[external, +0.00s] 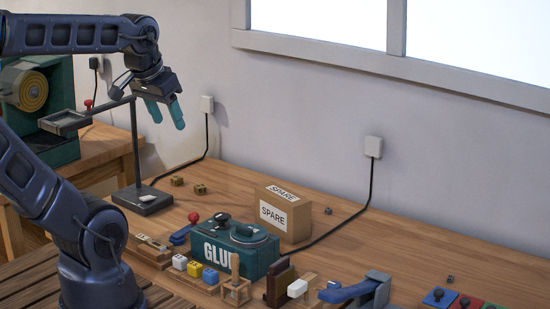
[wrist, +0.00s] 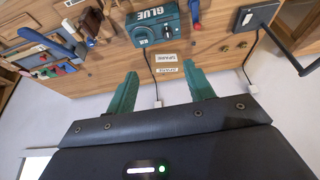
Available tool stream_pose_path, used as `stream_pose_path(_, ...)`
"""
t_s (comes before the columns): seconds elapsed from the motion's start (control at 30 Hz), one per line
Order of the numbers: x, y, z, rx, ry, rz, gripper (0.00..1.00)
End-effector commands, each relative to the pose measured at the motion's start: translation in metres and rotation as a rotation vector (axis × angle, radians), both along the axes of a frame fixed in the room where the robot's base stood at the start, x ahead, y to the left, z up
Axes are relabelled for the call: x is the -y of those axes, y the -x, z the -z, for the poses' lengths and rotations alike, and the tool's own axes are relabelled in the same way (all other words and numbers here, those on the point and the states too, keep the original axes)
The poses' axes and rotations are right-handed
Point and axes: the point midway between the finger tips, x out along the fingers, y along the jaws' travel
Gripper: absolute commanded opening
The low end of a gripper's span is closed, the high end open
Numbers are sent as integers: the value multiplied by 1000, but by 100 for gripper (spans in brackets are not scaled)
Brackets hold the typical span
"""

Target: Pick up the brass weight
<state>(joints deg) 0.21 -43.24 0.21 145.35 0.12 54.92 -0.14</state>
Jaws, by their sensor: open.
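Two small brass-coloured pieces sit close together on the workbench (external: 345,235), behind the green GLUE box. One brass piece (external: 177,180) is to the left and the other brass piece (external: 200,189) to the right; they also show small in the wrist view, as one piece (wrist: 224,48) and another (wrist: 242,44). I cannot tell for certain which is the brass weight. My gripper (external: 165,118) is open and empty, high above the bench and apart from both pieces. Its teal fingers (wrist: 163,80) are spread in the wrist view.
A dark stand (external: 134,145) with a raised tray rises left of the brass pieces. The GLUE box (external: 225,258) and a cardboard SPARE box (external: 275,214) stand to their right. A black cable (external: 335,228) crosses the bench. Several tools and blocks line the front.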

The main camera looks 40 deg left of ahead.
Motion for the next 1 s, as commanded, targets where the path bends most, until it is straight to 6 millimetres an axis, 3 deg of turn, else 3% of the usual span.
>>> stream_pose_path(0.13,0,-6,-2,-6,-5,15,53)
stream_pose_path(0.27,1,-26,-8,-26,-21,67,53)
stream_pose_path(0.6,2,-110,-20,-89,-68,292,53)
stream_pose_path(1.0,-4,-217,-6,-142,-92,561,53)
